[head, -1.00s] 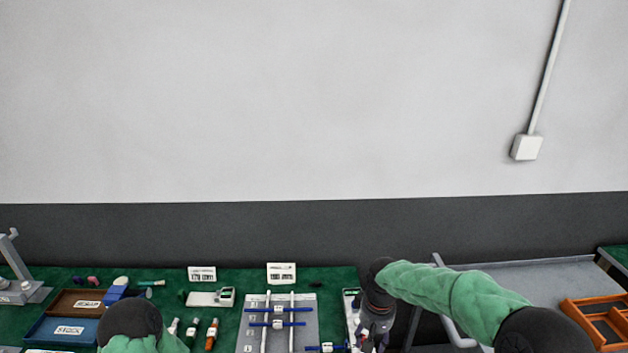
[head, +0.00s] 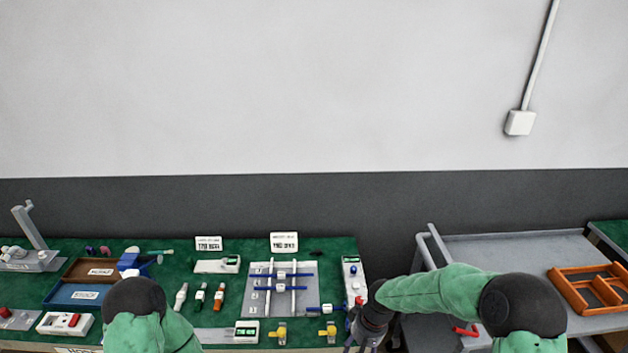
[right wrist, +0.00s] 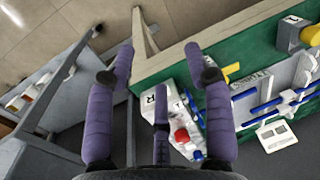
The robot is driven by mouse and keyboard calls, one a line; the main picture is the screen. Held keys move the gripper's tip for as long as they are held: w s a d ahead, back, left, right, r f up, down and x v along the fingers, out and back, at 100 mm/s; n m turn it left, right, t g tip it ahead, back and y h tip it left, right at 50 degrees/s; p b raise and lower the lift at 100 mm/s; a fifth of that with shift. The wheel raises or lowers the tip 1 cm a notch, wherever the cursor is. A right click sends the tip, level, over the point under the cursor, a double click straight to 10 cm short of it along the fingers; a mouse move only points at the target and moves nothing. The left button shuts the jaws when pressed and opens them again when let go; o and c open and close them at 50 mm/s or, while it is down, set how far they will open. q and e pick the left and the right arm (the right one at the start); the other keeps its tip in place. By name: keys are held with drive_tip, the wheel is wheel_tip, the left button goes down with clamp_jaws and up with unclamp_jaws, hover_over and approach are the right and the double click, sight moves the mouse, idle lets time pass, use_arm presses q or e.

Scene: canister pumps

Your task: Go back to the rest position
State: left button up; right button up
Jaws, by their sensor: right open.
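My right arm comes in from the right over the grey cart. Its gripper (head: 362,338) hangs near the right end of the green bench, partly cut by the bottom edge. In the right wrist view my right gripper (right wrist: 160,58) has its purple fingers spread, with nothing between them. Below them are the bench edge and a white box with a red button (right wrist: 182,135); I cannot tell whether they touch. My left arm (head: 140,315) shows only as a green-sleeved part at the bottom left. The left gripper is out of view.
The green bench (head: 340,250) carries a grey plate with blue-handled rods (head: 262,308), a blue tray (head: 60,297), a brown tray (head: 77,273) and several small bottles. The grey cart (head: 500,248) at right holds an orange divided tray (head: 570,302).

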drive_tip(key=s+a+f+m+y, duration=0.2)
drive_tip(key=s+f+m, duration=0.2)
drive_tip(key=s+f, duration=1.2)
drive_tip(key=s, duration=0.3)
drive_tip(key=shift+s+a+t, duration=0.15)
drive_tip(key=shift+s+t, duration=0.1)
drive_tip(key=shift+t, duration=0.05)
